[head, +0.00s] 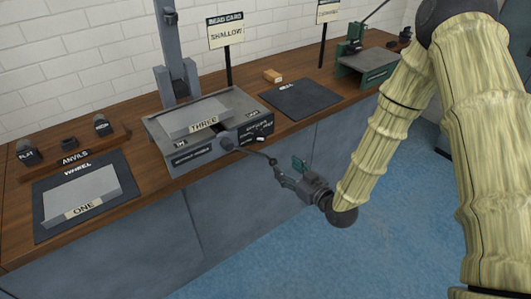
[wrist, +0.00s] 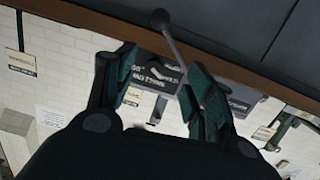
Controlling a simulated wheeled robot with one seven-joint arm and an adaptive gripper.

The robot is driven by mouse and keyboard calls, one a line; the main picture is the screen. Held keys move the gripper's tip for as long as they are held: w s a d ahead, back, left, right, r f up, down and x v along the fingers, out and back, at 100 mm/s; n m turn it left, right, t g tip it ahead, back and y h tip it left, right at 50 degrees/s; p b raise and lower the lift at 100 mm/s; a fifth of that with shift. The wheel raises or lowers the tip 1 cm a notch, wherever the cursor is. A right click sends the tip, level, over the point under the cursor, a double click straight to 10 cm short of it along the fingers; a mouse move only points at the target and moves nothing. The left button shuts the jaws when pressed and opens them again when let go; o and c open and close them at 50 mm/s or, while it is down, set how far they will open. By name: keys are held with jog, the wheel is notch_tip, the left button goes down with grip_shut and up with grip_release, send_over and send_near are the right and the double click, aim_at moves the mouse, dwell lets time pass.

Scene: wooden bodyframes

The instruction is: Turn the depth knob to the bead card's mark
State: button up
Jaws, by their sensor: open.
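The bead card (head: 226,32) stands on a post behind the grey bead machine and reads "SHALLOW". The machine (head: 168,151) holds a panel labelled THREE (head: 204,125). On its front right is a dark dial plate (head: 256,131) with small lettering and a pale pointer-like part, probably the depth knob; its setting is too small to read. A ball-ended lever (head: 252,153) sticks out from the front. My gripper (head: 276,169) is open and empty in front of the machine, near the lever's ball end. In the wrist view the lever (wrist: 175,43) passes near the right finger; contact cannot be told.
Panel ONE (head: 82,196) lies on the wheel mat at the left, with anvils behind it. An empty dark mat (head: 300,97) lies right of the machine. A green machine (head: 362,68) stands farther right. The blue floor before the bench is clear.

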aim_at(262, 138)
jog(key=shift+n+t+y, duration=0.5)
jog(key=shift+y, duration=0.2)
jog(key=r+x, duration=0.1)
jog(key=x, duration=0.3)
jog(key=r+x, duration=0.1)
jog(key=x, duration=0.3)
jog(key=r+p+x, duration=0.1)
jog(key=x, duration=0.4)
jog(key=shift+d, duration=0.1)
jog(key=c, duration=1)
